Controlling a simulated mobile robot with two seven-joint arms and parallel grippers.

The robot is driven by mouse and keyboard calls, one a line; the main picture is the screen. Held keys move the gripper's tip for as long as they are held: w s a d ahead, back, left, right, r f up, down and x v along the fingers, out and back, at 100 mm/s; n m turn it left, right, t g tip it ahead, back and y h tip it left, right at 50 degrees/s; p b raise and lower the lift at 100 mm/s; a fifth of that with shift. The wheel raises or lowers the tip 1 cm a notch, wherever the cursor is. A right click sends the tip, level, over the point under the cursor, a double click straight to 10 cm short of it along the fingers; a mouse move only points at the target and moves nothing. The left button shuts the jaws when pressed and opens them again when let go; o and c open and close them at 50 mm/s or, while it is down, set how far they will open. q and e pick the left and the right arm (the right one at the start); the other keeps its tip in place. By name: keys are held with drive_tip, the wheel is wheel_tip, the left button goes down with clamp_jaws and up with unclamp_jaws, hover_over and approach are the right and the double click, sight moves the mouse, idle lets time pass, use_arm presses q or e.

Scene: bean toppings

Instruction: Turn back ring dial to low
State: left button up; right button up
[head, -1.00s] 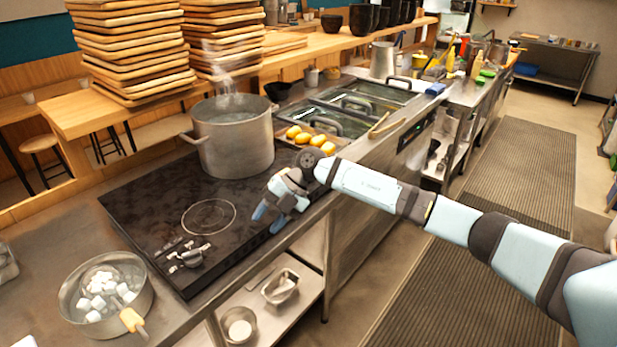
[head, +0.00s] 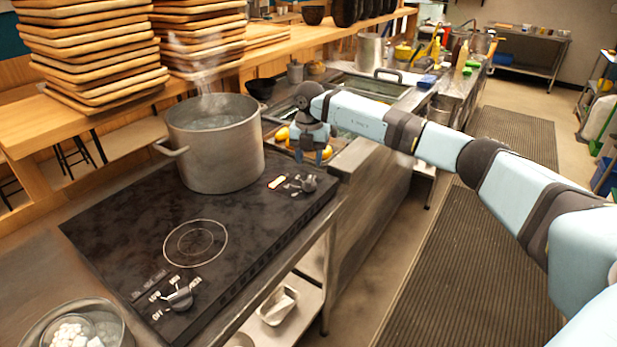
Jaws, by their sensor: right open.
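The black cooktop (head: 130,230) has two dials. My left gripper is not in view.
A steaming metal pot (head: 217,150) stands at the back of the cooktop, left of my right gripper. Yellow items (head: 282,134) lie behind the gripper. A pan with white cubes (head: 75,330) is at lower left. Stacked wooden trays (head: 95,60) stand behind.

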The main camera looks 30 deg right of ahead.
sight(309, 180)
wheel_tip(309, 180, down, 7)
drive_tip(key=shift+r, duration=0.15)
clamp_jaws()
